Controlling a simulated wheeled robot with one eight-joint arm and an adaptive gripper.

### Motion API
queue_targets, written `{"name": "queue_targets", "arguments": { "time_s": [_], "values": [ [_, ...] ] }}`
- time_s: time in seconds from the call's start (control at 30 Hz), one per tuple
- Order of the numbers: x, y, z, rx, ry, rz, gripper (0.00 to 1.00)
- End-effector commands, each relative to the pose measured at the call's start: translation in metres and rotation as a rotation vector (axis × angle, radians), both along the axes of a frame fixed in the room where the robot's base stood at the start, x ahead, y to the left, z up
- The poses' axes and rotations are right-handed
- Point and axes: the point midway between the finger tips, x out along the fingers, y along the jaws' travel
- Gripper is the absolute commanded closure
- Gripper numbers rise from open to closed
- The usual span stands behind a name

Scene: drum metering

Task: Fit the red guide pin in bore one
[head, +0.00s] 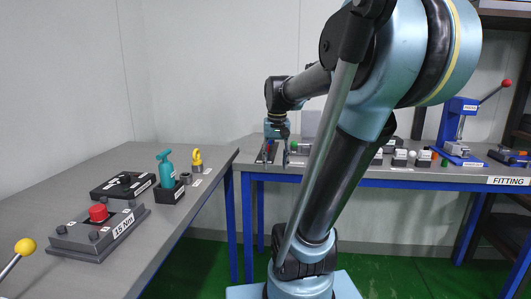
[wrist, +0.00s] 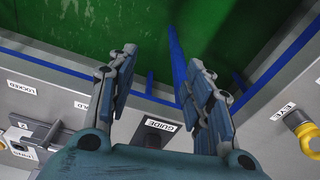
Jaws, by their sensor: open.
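My gripper (head: 275,152) hangs over the near edge of the back bench in the head view. In the wrist view my gripper (wrist: 162,62) is open, with nothing between its fingertips. A GUIDE label (wrist: 160,125) lies on the bench between the finger bases. A tiny red spot (head: 270,148) shows by the fingers in the head view; it is too small to tell whether it is the red guide pin. The pin is not visible in the wrist view. A grey block marked 2 (wrist: 42,132) is at left there; I cannot make out bore one.
A yellow eye (wrist: 303,135) stands by its EYE label (wrist: 282,112) at right. The back bench (head: 400,178) also carries a blue press (head: 458,125) with a red-knobbed lever.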

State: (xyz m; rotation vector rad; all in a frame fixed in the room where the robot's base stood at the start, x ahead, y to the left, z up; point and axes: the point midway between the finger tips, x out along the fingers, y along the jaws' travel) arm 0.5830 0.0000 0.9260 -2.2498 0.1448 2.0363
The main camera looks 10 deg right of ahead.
Motion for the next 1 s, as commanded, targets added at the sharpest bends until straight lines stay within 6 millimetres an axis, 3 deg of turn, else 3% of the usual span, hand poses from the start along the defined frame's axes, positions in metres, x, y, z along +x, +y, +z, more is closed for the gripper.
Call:
{"name": "queue_targets", "arguments": {
  "time_s": [0.03,0.2,0.53,0.73,1.0],
  "values": [
    [0.018,0.000,0.012,0.001,0.007,-0.012,0.54],
    [0.070,0.000,0.043,0.005,0.035,-0.059,0.54],
    [0.164,0.000,0.080,0.010,0.082,-0.141,0.54],
    [0.192,0.000,0.087,0.009,0.098,-0.167,0.54],
    [0.197,0.000,0.088,0.009,0.100,-0.173,0.54]
  ]
}}
